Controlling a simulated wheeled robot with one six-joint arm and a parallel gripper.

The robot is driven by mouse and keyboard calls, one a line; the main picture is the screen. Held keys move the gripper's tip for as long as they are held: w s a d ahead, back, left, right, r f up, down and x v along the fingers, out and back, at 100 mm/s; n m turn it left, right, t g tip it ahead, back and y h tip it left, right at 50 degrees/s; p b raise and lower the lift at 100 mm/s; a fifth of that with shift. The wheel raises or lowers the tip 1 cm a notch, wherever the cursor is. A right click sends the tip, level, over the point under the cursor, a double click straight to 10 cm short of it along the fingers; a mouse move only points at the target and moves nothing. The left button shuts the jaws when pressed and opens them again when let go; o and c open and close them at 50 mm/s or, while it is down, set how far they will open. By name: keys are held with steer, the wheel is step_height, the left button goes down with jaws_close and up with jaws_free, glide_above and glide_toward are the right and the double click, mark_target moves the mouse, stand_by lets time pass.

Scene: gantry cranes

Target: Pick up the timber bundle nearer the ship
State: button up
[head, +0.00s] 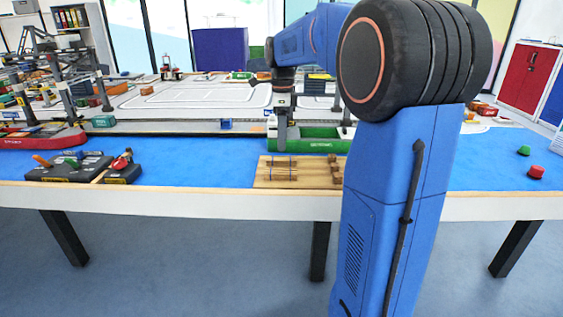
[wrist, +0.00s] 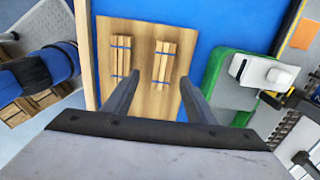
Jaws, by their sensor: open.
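Two timber bundles tied with blue bands lie side by side on a wooden board (wrist: 142,88). In the wrist view, the right bundle (wrist: 163,62) is nearer the green ship (wrist: 213,70), and the other bundle (wrist: 120,56) is to its left. The ship also shows in the head view (head: 316,145), behind the board (head: 310,182). My gripper (wrist: 159,80) is open and empty. In the wrist view its fingertips frame the lower end of the right bundle from either side, apparently above the board. In the head view my gripper (head: 281,149) points down near the ship's left end.
Brown blocks (head: 339,170) sit on the board's right part, partly behind my arm. Black control boxes (head: 68,170) stand on the table at left, near a red ship (head: 40,140). Red (head: 536,172) and green (head: 523,150) pieces are at right.

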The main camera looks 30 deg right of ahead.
mark_target(282, 157)
steer(key=shift+w+d+f, duration=0.1)
steer(key=shift+w+f, duration=0.05)
steer(key=shift+f, duration=1.5)
steer(key=shift+w+f, duration=0.15)
steer(key=shift+f, duration=1.45)
steer(key=c, duration=1.2)
